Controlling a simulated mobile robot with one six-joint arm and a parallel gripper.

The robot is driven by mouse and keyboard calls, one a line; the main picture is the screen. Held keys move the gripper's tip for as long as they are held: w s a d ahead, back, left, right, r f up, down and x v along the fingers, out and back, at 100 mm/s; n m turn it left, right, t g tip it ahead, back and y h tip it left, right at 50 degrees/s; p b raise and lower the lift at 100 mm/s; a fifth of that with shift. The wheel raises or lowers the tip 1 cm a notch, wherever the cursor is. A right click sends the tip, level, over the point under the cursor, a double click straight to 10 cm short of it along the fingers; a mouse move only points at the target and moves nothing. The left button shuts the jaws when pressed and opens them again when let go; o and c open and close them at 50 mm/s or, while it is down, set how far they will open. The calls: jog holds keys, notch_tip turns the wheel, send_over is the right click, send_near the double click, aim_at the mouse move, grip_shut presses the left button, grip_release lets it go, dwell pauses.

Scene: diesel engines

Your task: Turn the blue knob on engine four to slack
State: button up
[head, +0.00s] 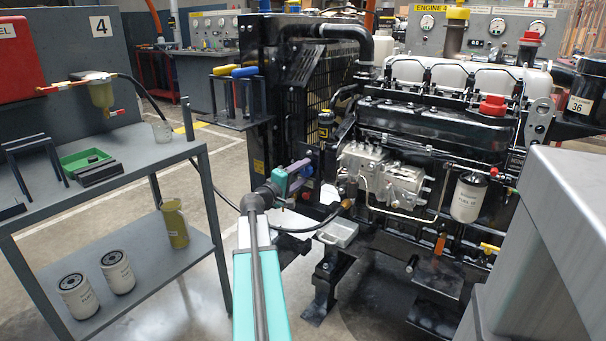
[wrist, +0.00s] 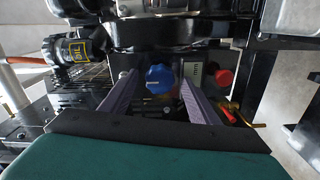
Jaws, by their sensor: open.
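The blue knob (wrist: 159,78) shows in the wrist view, just beyond and between the two purple fingers of my gripper (wrist: 158,88). The fingers stand apart on either side of it, and I cannot tell whether either touches it. A pale mark crosses the knob's face, but its setting is not readable. The blue knob is not clearly seen there, hidden by my arm and gripper.
A red knob (wrist: 224,77) sits right of the blue one, with a small pale plate (wrist: 196,72) between. A grey trolley (head: 110,275) with filters and a jug stands left. A grey metal box (head: 560,240) is close at right. A small tray (head: 339,234) sits below my gripper.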

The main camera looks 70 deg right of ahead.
jog(key=p+v, duration=0.1)
jog(key=v, duration=1.2)
jog(key=shift+a+p, duration=0.4)
jog(key=shift+w, duration=0.15)
